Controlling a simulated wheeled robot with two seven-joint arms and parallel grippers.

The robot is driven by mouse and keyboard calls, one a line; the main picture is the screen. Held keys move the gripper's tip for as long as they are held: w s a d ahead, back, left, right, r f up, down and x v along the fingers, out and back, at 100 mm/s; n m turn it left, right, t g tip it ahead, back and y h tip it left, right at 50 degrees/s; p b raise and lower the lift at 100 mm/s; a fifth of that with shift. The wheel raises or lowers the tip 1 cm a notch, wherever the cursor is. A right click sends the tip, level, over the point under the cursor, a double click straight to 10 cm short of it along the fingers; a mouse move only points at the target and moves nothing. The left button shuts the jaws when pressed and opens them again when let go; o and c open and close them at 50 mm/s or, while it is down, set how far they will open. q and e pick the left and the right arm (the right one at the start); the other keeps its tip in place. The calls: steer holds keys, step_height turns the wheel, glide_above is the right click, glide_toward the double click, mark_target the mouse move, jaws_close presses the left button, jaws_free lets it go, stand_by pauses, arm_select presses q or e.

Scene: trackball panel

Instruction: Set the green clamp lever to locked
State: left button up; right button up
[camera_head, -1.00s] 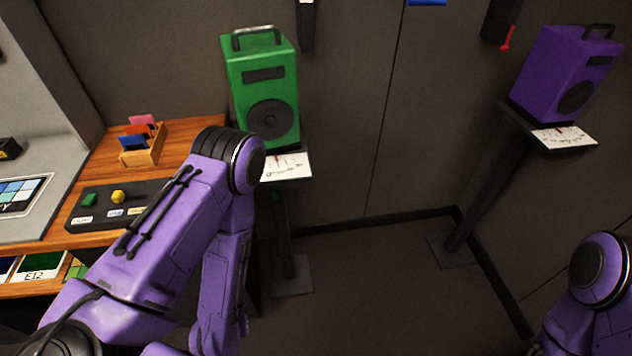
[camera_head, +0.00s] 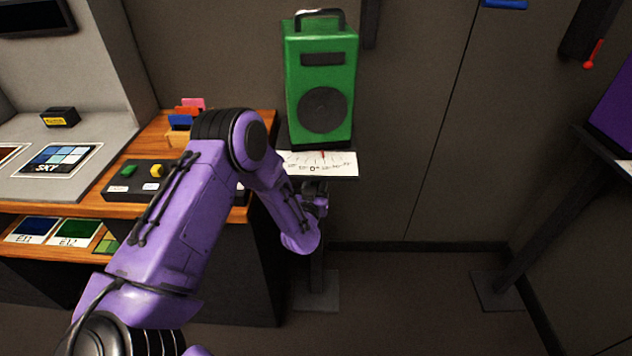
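The green box-shaped unit (camera_head: 320,85) with a top handle and round dark grille stands upright on a post-mounted shelf. A white scale card (camera_head: 325,165) with a red mark lies at the front of its shelf. I cannot make out the green clamp lever; the area below the shelf is partly covered by my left arm. My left arm comes in from the left and bends down at the elbow. My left gripper (camera_head: 318,197) seems to be just below the card, small and dark; its fingers are not clear. My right gripper is out of view.
A wooden bench (camera_head: 262,125) at left carries a dark button box (camera_head: 125,190) with green and yellow knobs and a card holder. A purple unit (camera_head: 612,115) on another post is at the right edge. The floor between the posts is clear.

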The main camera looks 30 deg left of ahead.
arm_select(q)
steer(key=shift+w, duration=0.15)
jaws_close()
